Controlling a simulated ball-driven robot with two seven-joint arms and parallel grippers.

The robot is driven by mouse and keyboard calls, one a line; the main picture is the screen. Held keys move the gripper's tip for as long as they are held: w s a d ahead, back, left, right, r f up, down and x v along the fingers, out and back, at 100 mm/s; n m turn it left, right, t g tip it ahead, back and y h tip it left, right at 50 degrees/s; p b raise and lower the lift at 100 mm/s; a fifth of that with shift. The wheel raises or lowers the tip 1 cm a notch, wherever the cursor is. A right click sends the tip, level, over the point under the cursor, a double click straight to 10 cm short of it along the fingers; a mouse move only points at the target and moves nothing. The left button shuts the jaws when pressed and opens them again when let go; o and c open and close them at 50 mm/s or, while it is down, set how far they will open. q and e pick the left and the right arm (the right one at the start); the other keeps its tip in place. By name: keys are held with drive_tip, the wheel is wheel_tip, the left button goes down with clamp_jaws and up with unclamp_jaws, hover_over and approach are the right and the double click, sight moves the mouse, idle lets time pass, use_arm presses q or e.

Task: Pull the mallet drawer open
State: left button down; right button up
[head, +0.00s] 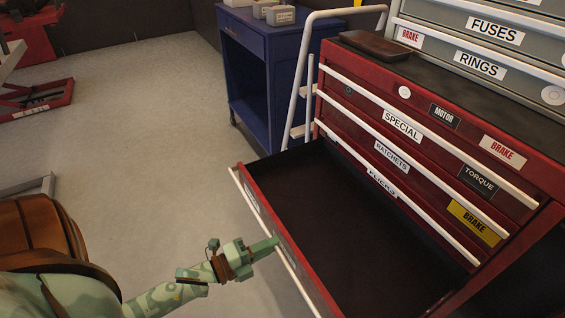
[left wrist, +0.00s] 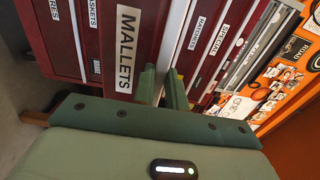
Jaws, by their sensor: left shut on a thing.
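The mallet drawer (head: 350,232) stands well out from the red tool chest in the head view, and its dark inside looks empty. Its front carries a long white handle (head: 258,217). In the left wrist view the white MALLETS label (left wrist: 126,48) is on the red drawer front beside the white handle (left wrist: 174,40). My left gripper (head: 273,243) is at the drawer front, its green fingers (left wrist: 163,88) on either side of the handle and shut on it. My right gripper is not in view.
Closed drawers marked SPECIAL, RATCHETS and others fill the red chest (head: 420,134) above the open drawer. A blue cabinet (head: 245,75) and a white rail (head: 303,70) stand behind. Grey floor (head: 150,130) is clear to the left.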

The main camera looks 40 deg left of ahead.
use_arm(q)
drive_tip(key=shift+s+a, duration=0.1)
drive_tip(key=shift+s, duration=0.25)
drive_tip(key=c, duration=1.4)
unclamp_jaws()
drive_tip(key=shift+c, duration=0.2)
